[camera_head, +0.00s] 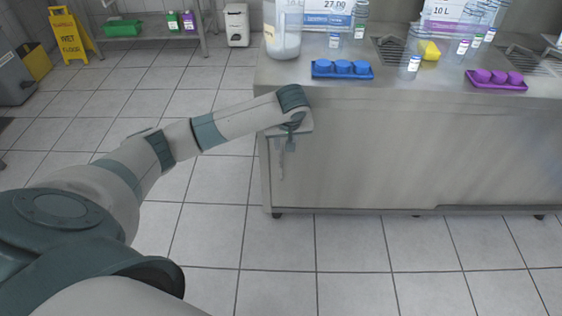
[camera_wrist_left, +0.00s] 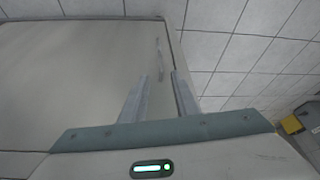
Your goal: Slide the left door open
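The left door (camera_head: 350,160) is the plain steel front of the counter cabinet and looks closed. Its slim vertical handle (camera_head: 281,164) is near the door's left edge. The handle also shows in the left wrist view (camera_wrist_left: 159,54), close to the panel edge. My left gripper (camera_head: 291,146) is in front of the door's upper left corner, near the handle. In the left wrist view its two fingers (camera_wrist_left: 158,76) are apart with nothing between them, and the handle is beyond their tips. My right gripper is not in view.
The steel countertop (camera_head: 420,85) holds a blue rack (camera_head: 342,69), a purple rack (camera_head: 496,80), a large jar (camera_head: 282,35) and several small bottles. A yellow wet-floor sign (camera_head: 70,36) stands at the back left. The tiled floor left of the cabinet is clear apart from my arm.

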